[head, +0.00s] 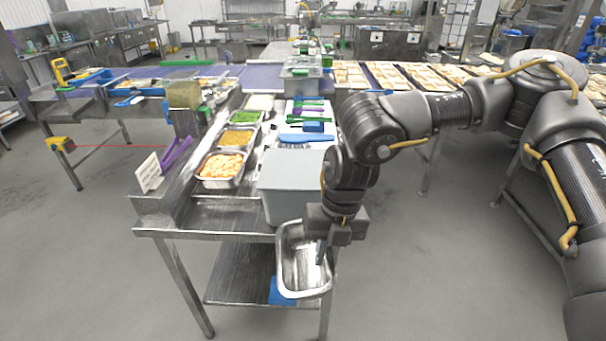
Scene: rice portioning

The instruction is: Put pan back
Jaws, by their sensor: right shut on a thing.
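My right gripper (322,250) is shut on the wall of an empty metal pan (290,276). The pan hangs tilted in front of the table's near right corner, with its open inside facing me. The gripper's fingers overlap the pan's right side, so the exact grip is partly hidden. A grey bin (290,187) stands on the table just behind the pan. Whether the pan touches the table edge or the bin, I cannot tell. My left gripper is not in view.
The steel table (190,214) holds filled pans, one with orange food (221,168), along its left middle. A small white sign (149,172) stands at the left edge. Blue and green utensils (308,138) lie behind the bin. The front left tabletop is bare. Conveyors (270,80) run behind.

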